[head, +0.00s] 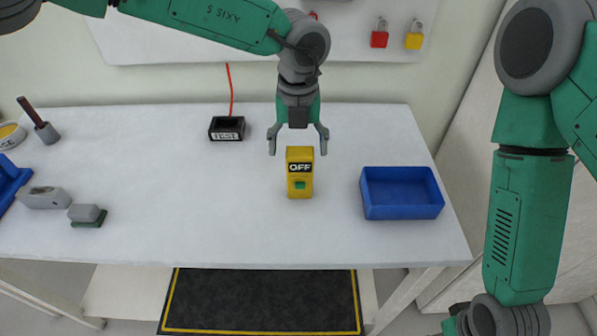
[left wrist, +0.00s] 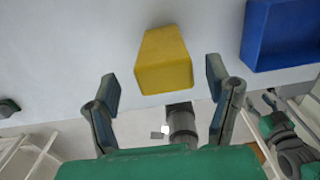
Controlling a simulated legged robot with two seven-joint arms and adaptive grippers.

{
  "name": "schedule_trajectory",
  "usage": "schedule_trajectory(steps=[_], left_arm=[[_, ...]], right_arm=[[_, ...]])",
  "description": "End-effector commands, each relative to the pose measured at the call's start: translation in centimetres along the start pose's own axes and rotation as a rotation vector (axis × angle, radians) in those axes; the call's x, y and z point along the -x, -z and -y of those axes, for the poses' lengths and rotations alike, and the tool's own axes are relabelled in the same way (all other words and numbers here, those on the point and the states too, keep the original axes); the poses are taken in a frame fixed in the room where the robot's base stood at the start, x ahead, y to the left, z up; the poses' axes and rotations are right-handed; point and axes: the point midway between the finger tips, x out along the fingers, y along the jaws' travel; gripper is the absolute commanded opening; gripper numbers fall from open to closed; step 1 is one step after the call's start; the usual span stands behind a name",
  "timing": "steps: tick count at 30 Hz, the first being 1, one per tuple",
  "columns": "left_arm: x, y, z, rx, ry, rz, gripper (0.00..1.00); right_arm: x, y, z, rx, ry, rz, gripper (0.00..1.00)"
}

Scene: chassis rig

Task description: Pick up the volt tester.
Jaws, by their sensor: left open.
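The volt tester appears to be the yellow block (head: 299,188) with a black "OFF" label and a green patch, upright near the middle of the white table. Its plain yellow side shows in the left wrist view (left wrist: 163,72). My left gripper (head: 298,148) is open and empty, pointing down at the tester's far end. Its fingers are spread to either side of the tester; I see no clear contact. In the left wrist view the tester lies between and beyond the two fingers.
A blue tray (head: 402,214) stands empty to the right of the tester. A black box marked "TEST" (head: 227,136) with a red cord sits to the back left. Grey blocks (head: 45,198) lie at the left. Red (head: 379,40) and yellow (head: 414,41) padlocks hang behind.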

Motion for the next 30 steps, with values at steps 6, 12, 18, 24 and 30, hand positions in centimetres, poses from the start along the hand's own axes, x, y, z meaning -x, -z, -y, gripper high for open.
schedule_trajectory(steps=[6,12,18,24,30], left_arm=[[-2.9,0.9,0.1,-0.003,-0.004,-0.002,0.72],[-5.0,0.8,0.1,-0.002,-0.003,-0.001,0.72],[-5.2,0.8,0.0,-0.002,-0.001,0.000,0.72],[-5.2,0.8,0.0,-0.002,-0.001,0.000,0.16],[-5.1,0.8,0.1,-0.002,-0.002,0.000,0.14]], right_arm=[[0.3,0.0,0.0,0.000,0.000,0.000,0.40],[0.3,0.0,0.0,0.000,0.000,0.000,0.40],[0.3,0.0,0.0,0.000,0.000,0.000,0.40],[0.3,0.0,0.0,0.000,0.000,0.000,0.40],[0.3,0.0,0.0,0.000,0.000,0.000,0.40]])
